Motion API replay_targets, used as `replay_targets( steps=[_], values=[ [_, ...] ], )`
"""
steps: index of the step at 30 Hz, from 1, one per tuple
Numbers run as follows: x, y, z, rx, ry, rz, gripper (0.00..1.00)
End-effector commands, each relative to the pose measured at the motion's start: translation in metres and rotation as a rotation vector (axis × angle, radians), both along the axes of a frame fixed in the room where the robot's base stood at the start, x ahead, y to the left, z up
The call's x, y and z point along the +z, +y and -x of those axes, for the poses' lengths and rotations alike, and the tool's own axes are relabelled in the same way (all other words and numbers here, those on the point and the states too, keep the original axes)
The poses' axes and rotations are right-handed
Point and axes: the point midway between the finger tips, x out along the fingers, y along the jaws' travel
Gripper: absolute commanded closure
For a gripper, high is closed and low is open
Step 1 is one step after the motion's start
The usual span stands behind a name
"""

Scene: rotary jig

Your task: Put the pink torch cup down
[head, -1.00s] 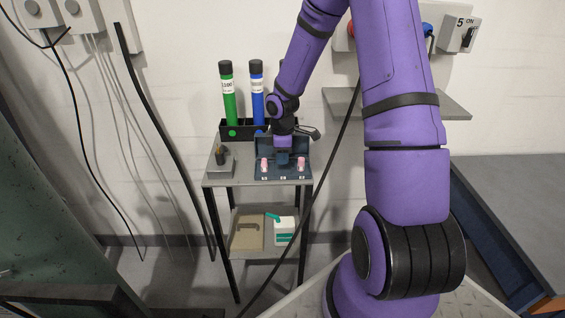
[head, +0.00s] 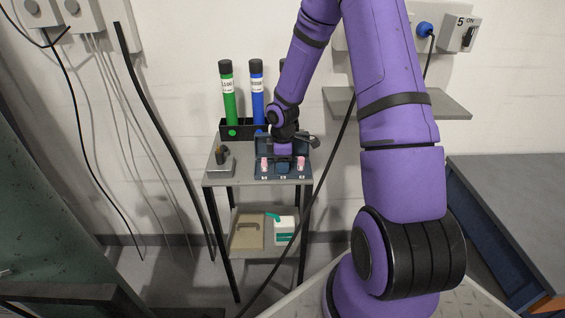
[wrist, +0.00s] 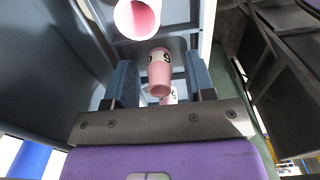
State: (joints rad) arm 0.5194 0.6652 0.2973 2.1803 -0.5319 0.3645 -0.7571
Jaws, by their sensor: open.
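In the wrist view a pink cup with a white band and black marking (wrist: 160,80) lies between the two blue-grey fingers of my open gripper (wrist: 162,66). I cannot tell whether a finger touches it. A larger-looking cup with a white rim and pink inside (wrist: 140,18) is at the top, and part of another pink cup (wrist: 170,97) shows below. In the head view my gripper (head: 283,167) is at the middle of the dark blue jig (head: 269,178), with a pink cup to its left (head: 264,163) and one to its right (head: 301,163). The middle spot is hidden.
The jig stands on a small grey shelf stand (head: 216,179). A grey block with a dark top (head: 221,160) is to its left. A green tube (head: 229,100) and a blue tube (head: 256,90) stand in a black rack behind. A black cable (head: 325,180) hangs in front, to the right.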

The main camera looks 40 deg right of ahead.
Motion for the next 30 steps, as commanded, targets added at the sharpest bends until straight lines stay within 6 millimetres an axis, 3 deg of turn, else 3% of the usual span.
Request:
replay_targets(
  steps=[5, 18, 26, 30],
  values=[
    [0.018, -0.001, -0.001, -0.003, -0.003, 0.001, 0.5],
    [0.101, -0.001, -0.001, -0.002, -0.004, 0.001, 0.5],
    [0.123, 0.0, 0.001, -0.003, -0.001, 0.004, 0.5],
    [0.144, 0.008, 0.006, -0.042, -0.014, 0.034, 0.5]
  ],
)
